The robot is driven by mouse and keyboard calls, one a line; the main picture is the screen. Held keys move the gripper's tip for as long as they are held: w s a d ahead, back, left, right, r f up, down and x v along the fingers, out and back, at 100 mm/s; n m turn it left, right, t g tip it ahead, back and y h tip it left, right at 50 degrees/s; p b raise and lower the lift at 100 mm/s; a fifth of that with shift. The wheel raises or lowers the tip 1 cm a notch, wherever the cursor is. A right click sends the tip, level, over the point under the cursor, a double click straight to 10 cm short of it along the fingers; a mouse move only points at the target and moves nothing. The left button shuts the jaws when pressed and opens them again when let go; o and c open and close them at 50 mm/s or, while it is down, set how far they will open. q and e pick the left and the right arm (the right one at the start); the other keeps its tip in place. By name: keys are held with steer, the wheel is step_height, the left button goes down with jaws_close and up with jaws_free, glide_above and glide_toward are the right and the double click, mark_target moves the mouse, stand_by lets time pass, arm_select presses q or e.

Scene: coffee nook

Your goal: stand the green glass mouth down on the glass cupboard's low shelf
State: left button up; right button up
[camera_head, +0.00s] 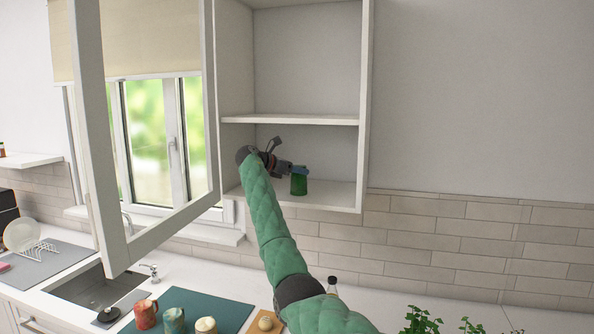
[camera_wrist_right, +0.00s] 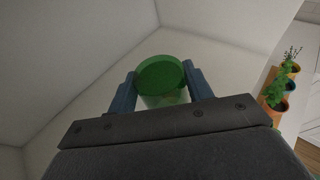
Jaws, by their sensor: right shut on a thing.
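The green glass (camera_head: 299,186) is inside the open glass cupboard (camera_head: 368,110), in its lower compartment, just above or on the low shelf (camera_head: 335,196); I cannot tell whether it touches. It looks upright along its axis. My right gripper (camera_head: 299,171) is shut on the glass near its upper end. In the right wrist view, the blue fingers (camera_wrist_right: 161,84) sit on both sides of the glass (camera_wrist_right: 162,74), and a flat green disc faces the camera, which looks like its base turned up. The glass's lower end is hidden there. My left gripper is not in view.
The cupboard door (camera_head: 90,130) stands open at the left. A middle shelf (camera_head: 290,120) lies above my gripper. The low shelf is otherwise clear. Below, several mugs stand on a teal mat (camera_head: 225,312), beside a sink (camera_head: 95,288). Potted plants (camera_head: 420,322) stand at the right.

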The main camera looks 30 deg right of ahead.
steer(key=shift+s+a, duration=0.1)
steer(key=shift+s, duration=0.05)
steer(key=o, duration=1.2)
steer(key=shift+f, duration=0.15)
